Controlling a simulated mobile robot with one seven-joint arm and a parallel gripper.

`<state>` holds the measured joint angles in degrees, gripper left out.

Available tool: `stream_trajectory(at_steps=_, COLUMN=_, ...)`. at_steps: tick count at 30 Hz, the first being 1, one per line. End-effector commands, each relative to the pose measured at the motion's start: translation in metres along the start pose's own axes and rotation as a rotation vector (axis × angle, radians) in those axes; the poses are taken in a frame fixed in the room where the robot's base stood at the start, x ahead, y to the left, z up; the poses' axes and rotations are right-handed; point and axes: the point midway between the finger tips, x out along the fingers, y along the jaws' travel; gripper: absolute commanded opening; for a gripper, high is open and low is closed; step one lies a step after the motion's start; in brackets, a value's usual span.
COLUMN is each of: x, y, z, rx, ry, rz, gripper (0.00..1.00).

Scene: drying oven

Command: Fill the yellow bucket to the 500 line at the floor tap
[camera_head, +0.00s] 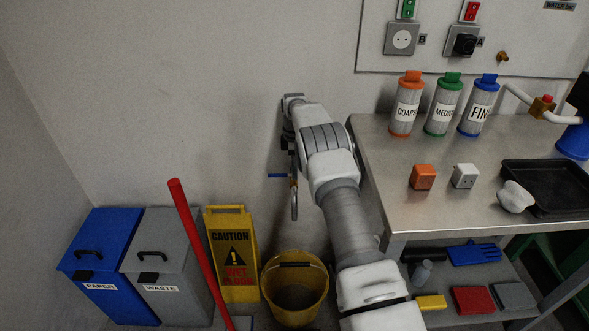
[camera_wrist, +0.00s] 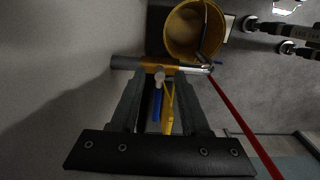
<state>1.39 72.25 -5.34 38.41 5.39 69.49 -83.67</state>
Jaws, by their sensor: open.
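The yellow bucket (camera_head: 295,290) stands on the floor below the wall tap, its dark handle lying across the top. The bucket also shows at the top of the wrist view (camera_wrist: 168,42); a pale round area is inside, and I cannot tell whether it is water. The 500 line cannot be made out. The tap has a blue lever (camera_head: 277,175) and a grey spout (camera_head: 295,205) pointing down. My gripper (camera_wrist: 158,85) is open at the tap. In the wrist view the blue lever (camera_wrist: 157,106) shows between the fingers; contact cannot be told.
A yellow caution sign (camera_head: 232,257) and a leaning red pole (camera_head: 200,245) stand left of the bucket. Blue (camera_head: 92,265) and grey (camera_head: 165,262) bins are farther left. A metal bench (camera_head: 400,160) with bottles stands right of my arm.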

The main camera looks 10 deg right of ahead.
Motion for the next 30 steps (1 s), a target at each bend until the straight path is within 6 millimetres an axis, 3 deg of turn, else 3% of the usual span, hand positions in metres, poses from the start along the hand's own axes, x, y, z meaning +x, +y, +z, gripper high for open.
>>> stream_trajectory(at_steps=18, x=-0.139, y=0.001, z=0.000, rx=0.001, ry=0.001, rz=0.003, gripper=0.46)
stream_trajectory(at_steps=30, x=-0.183, y=-0.002, z=0.000, rx=0.026, ry=0.002, rz=0.012, gripper=0.46)
